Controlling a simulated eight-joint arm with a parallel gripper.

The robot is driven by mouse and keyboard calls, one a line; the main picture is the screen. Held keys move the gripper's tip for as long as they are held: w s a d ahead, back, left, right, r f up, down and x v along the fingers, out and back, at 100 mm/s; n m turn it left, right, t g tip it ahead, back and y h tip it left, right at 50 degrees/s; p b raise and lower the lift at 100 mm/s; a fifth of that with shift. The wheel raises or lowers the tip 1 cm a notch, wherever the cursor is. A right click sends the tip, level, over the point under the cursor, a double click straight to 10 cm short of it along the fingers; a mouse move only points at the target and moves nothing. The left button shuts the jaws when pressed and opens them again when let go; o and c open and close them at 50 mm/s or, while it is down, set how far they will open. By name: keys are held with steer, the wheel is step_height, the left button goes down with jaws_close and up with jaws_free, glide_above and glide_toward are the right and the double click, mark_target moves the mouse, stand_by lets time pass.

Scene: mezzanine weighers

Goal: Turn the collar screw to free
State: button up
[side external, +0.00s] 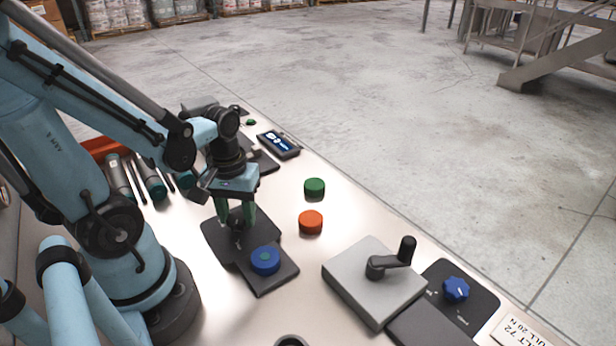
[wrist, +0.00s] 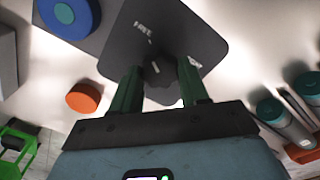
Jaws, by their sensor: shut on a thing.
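In the side external view my gripper (side external: 236,218) points straight down over the dark plate (side external: 214,238), and the fingers partly hide the knob.
A blue disc (side external: 265,260) sits on a dark plate beside the knob's plate. An orange disc (side external: 311,223) and a green disc (side external: 314,187) lie to the right. A grey box with a black crank (side external: 390,262) and a blue knob (side external: 456,290) stand at front right.

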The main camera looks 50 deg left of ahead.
mark_target(238, 217)
steer(key=shift+n, duration=0.3)
steer(key=o, duration=1.1)
steer(key=shift+c, duration=0.2)
steer(key=shift+r, duration=0.1)
step_height(238, 217, up, 12)
stand_by(0.4)
steer(key=w+d+f+m+t, duration=0.1)
steer(key=w+d+m+t, duration=0.5)
steer(key=w+m, duration=0.3)
steer(key=shift+d+m+t, duration=0.3)
steer(key=shift+t, duration=0.3)
